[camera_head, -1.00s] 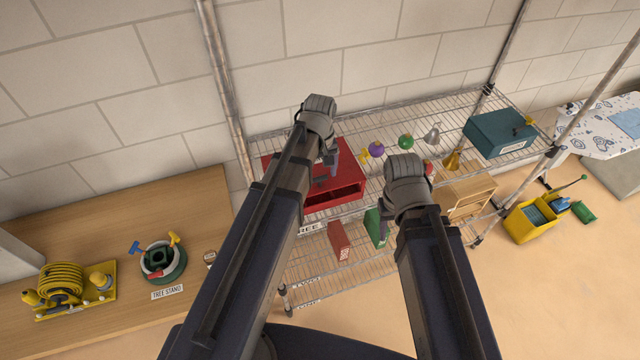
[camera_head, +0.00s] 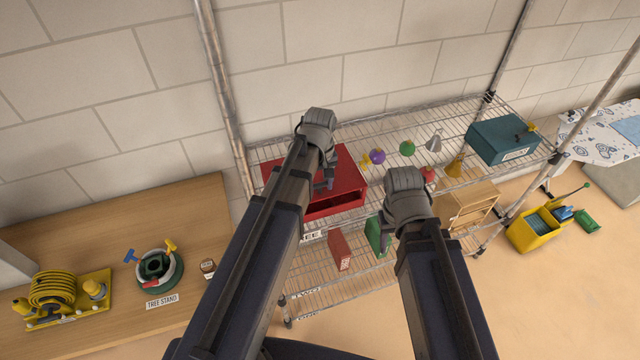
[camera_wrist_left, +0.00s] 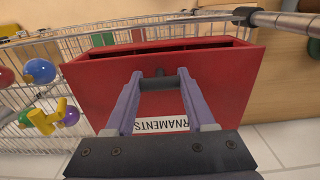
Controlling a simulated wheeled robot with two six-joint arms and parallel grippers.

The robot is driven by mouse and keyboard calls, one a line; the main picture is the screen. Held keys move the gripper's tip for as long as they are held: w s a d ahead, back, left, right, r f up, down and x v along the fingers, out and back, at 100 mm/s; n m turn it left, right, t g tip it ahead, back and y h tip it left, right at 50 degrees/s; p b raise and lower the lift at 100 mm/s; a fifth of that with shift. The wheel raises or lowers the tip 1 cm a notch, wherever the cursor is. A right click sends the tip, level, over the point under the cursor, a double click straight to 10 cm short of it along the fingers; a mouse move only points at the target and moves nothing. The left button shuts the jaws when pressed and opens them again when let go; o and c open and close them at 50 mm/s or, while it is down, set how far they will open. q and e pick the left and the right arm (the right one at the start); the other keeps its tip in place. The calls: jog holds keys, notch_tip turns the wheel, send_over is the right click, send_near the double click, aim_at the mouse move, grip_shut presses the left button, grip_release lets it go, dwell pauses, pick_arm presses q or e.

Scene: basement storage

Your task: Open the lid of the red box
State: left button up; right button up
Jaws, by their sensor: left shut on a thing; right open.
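The red box (camera_head: 342,168) stands on the top shelf in the head view. A dark slot shows along its front. In the left wrist view its flat red lid (camera_wrist_left: 205,85) fills the middle, with a white label partly hidden behind my gripper. A dark gap runs along the lid's far edge. My left gripper (camera_head: 325,186) is over the lid. In the left wrist view its fingers (camera_wrist_left: 158,80) are shut on the dark handle (camera_wrist_left: 153,73). My right gripper (camera_head: 384,242) is open and empty, in front of the shelf by a green box.
Ornaments, such as a green ball (camera_head: 407,148), lie right of the red box. A teal box (camera_head: 500,141) stands at the shelf's right end. A green box (camera_head: 374,230) and a small red box (camera_head: 340,249) are lower. A wooden table (camera_head: 120,215) is at left.

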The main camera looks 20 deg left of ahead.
pick_arm(q)
grip_shut()
jog(key=shift+r, duration=0.1)
dwell(0.3)
jog(key=shift+w+r+p, duration=0.15)
jog(key=shift+r+p, duration=0.35)
jog(key=shift+p, duration=0.1)
jog(key=w+a+r+p, duration=1)
jog(key=w+r+p, duration=0.1)
jog(key=w, duration=0.4)
jog(key=shift+a+r+p, duration=0.2)
jog(key=shift+r+p, duration=0.2)
jog(key=shift+r, duration=0.05)
jog(key=shift+s, duration=0.1)
